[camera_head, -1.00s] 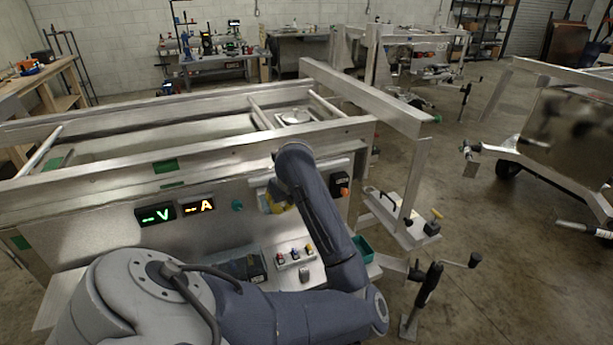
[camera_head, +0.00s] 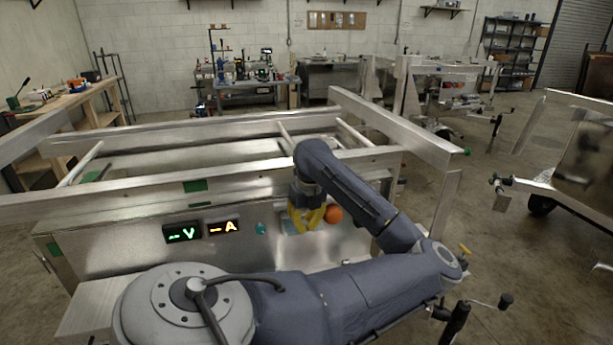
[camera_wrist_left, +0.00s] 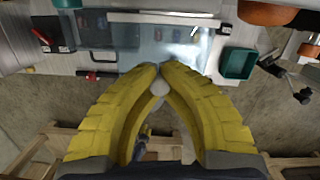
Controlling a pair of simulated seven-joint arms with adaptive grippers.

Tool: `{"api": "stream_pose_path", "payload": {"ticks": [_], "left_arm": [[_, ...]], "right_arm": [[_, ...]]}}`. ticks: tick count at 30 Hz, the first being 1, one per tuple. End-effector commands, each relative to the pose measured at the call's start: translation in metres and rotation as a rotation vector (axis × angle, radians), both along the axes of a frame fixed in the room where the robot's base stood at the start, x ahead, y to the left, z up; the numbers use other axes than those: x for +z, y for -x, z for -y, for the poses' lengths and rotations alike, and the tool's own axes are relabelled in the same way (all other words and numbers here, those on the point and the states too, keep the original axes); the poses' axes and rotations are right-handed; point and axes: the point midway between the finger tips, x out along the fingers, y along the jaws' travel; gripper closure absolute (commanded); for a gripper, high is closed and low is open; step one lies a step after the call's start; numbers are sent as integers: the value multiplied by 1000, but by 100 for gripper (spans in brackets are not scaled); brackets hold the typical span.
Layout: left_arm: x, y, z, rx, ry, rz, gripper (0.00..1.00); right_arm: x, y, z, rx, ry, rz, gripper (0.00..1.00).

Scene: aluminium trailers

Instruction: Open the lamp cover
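My left gripper (camera_head: 307,217), with yellow fingers, is in front of the trailer's metal front panel in the head view. In the left wrist view the curved fingers of the gripper (camera_wrist_left: 160,68) come together at their tips, with a small pale round thing showing between them. A clear, bluish flat cover (camera_wrist_left: 150,45) with a bar along its top lies beyond the fingertips; it may be the lamp cover. Contact with it cannot be told. A piece of it shows beside the fingers in the head view (camera_head: 290,228). My right gripper is in neither view.
An orange round part (camera_head: 333,214) is right of the fingers. Green V and orange A displays (camera_head: 203,230) are on the panel to the left. A green bin (camera_wrist_left: 237,63) sits right of the cover. Metal rails (camera_head: 230,175) run above.

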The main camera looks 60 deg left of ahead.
Motion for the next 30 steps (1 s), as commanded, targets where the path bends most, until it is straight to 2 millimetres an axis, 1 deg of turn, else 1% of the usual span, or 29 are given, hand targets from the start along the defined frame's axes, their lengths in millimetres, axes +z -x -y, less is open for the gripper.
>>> {"api": "stream_pose_path", "payload": {"ticks": [13, 15, 23, 24, 30], "left_arm": [[1, 0, -1, 1, 3, 1, 100], [1, 0, -1, 1, 2, 1, 90], [1, 0, -1, 1, 3, 0, 60], [1, 0, -1, 1, 3, 0, 59], [1, 0, -1, 1, 4, 0, 59]], "right_arm": [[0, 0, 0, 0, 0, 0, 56], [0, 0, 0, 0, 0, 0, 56], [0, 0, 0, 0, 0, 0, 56], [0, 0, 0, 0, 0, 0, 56], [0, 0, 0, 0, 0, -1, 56]]}}
